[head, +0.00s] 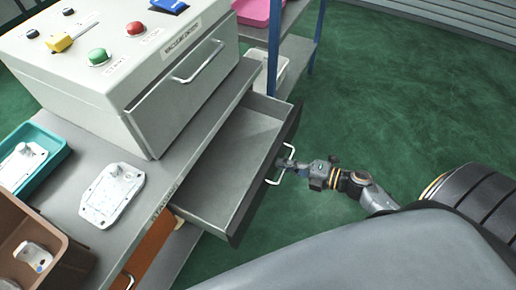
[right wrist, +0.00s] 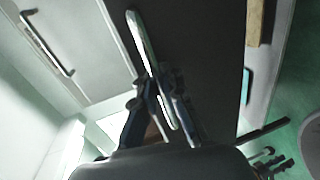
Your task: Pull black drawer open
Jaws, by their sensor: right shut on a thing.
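The black drawer (head: 249,212) is pulled well out from under the bench in the head view, and its grey inside looks empty. Its pale bar handle (head: 273,180) is on the dark front. My right gripper (head: 290,166) reaches in from the right and is shut on this handle. In the right wrist view the dark drawer front (right wrist: 205,45) fills the upper middle. The handle (right wrist: 143,45) runs down between the fingers of my right gripper (right wrist: 160,108). My left gripper is not in view.
A grey machine (head: 75,80) with buttons and its own handled front stands on the bench. A white casting (head: 112,195), a teal tray (head: 52,148) and a brown bin (head: 75,262) are at left. An orange drawer (head: 152,247) is beside the black one. Green floor at right is clear.

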